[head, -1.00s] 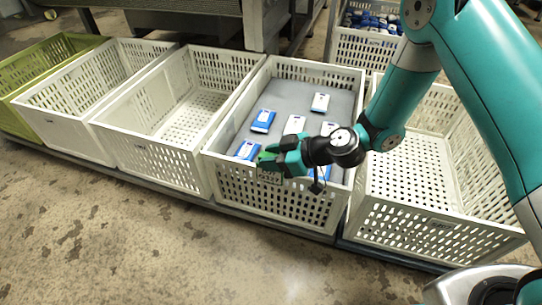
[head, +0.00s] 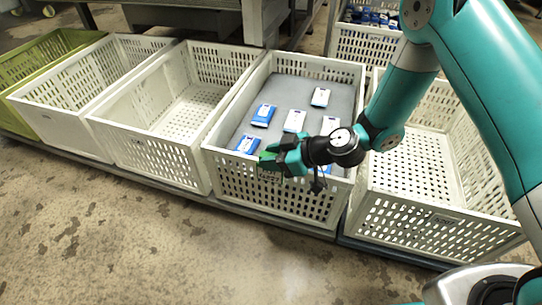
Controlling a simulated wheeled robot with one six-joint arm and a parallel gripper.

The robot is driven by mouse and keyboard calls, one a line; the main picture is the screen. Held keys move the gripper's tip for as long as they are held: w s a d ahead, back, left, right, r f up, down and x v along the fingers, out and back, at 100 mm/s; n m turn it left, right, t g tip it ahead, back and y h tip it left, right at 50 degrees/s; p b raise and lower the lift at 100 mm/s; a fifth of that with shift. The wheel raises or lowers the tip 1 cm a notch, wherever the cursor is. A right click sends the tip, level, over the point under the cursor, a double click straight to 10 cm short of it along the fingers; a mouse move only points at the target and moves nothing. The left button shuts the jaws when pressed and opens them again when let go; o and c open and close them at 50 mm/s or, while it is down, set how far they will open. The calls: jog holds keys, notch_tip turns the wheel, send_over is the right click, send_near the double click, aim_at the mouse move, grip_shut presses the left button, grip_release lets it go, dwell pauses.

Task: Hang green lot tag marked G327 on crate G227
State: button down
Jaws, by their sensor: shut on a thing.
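My gripper (head: 272,156) is shut on a small green tag (head: 266,157), of which only a sliver shows at the fingertips. The marking on the tag cannot be read. The gripper is at the near top rim of a white perforated crate (head: 230,179) with a grey liner and several blue-and-white packs inside. A small label (head: 269,174) sits on that crate's front wall just below the gripper; its text is too small to read. I cannot tell whether the tag touches the rim.
Empty white crates stand to the left (head: 150,155) and right (head: 400,225) in the same row. A green crate (head: 28,68) is at far left. Another crate (head: 362,48) with blue packs stands behind. The stained floor in front is clear.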

jog(key=shift+w, duration=0.2)
jog(key=c, duration=0.7)
grip_release()
jog(key=shift+r, duration=0.15)
jog(key=p+v, duration=0.6)
jog(key=v, duration=1.1)
jog(key=shift+s+d, duration=0.15)
jog(key=shift+s, duration=0.05)
